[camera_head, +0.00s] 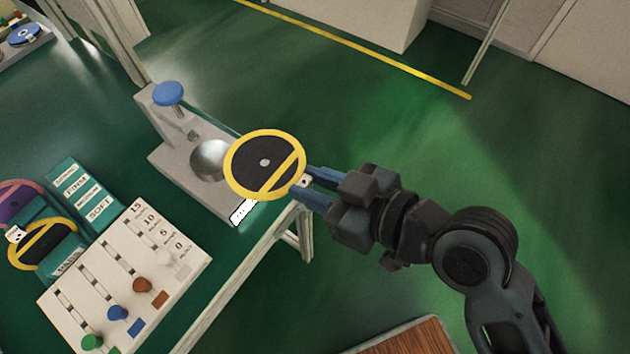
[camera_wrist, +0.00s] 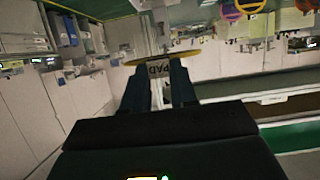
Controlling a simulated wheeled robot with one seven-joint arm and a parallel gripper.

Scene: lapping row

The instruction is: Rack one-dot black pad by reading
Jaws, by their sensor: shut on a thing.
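My gripper (camera_head: 308,186) is shut on the tab of a round black pad (camera_head: 262,166) with a yellow rim and a yellow bar across it. A small white tag with one dark dot shows by the fingertips. The pad is held over the front end of a grey gauge stand (camera_head: 184,172), which has a blue knob (camera_head: 168,93) and a round metal cup (camera_head: 209,159). I cannot tell whether the pad touches the stand. A lit readout (camera_head: 243,212) sits at the stand's front; its figures are too small to read. The wrist view shows the pad edge-on (camera_wrist: 133,62) between my fingers (camera_wrist: 158,88).
A teal rack (camera_head: 84,190) has labels including FIRM and SOFT. Another yellow-rimmed black pad (camera_head: 45,243) and a purple pad (camera_head: 18,203) stand at its left. A white slider board (camera_head: 125,275) marked 15, 10, 5, 0 has coloured knobs.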

